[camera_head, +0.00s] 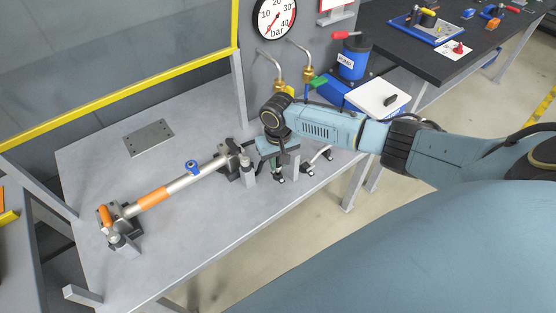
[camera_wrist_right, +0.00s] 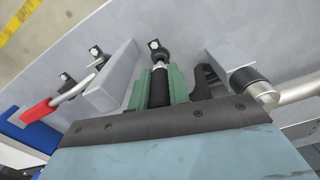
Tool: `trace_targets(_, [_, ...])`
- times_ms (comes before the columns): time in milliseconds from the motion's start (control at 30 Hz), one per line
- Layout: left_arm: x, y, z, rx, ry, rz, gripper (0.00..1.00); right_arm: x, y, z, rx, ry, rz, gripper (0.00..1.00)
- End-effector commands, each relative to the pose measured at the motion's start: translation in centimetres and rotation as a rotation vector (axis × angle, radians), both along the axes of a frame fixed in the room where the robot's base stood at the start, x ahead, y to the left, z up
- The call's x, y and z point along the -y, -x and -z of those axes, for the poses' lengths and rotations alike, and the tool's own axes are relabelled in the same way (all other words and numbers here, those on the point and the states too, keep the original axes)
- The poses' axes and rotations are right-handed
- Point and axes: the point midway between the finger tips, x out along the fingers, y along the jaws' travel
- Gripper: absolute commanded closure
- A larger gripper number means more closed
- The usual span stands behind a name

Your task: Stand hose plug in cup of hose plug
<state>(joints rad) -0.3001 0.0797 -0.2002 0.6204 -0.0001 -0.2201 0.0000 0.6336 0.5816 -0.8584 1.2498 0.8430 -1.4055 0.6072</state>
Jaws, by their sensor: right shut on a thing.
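My right gripper (camera_head: 278,172) is low over the near right part of the grey bench. In the right wrist view its two green fingers (camera_wrist_right: 160,88) are shut on the hose plug (camera_wrist_right: 160,85), a dark cylinder with a metal collar. A black round piece with a pale tip lies beyond the plug in line with it; I cannot tell whether they are joined or touching. The cup of the hose plug cannot be made out clearly; the gripper and the plug cover that area. My left gripper is not in view.
A silver tube with an orange sleeve (camera_head: 153,198) lies in clamps left of the gripper. A gauge (camera_head: 275,18) and brass fittings (camera_head: 279,75) are behind. The bench front is clear.

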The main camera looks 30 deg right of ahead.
Motion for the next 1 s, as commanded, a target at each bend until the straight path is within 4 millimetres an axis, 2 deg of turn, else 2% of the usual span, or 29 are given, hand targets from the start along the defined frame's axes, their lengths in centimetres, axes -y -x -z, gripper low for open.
trace_targets(667, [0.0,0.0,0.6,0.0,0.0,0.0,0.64,0.0,0.0,1.7,-0.001,0.0,-0.001,1.0])
trace_targets(1000, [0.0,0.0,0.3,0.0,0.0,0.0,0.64,0.0,0.0,1.5,-0.001,0.0,0.0,1.0])
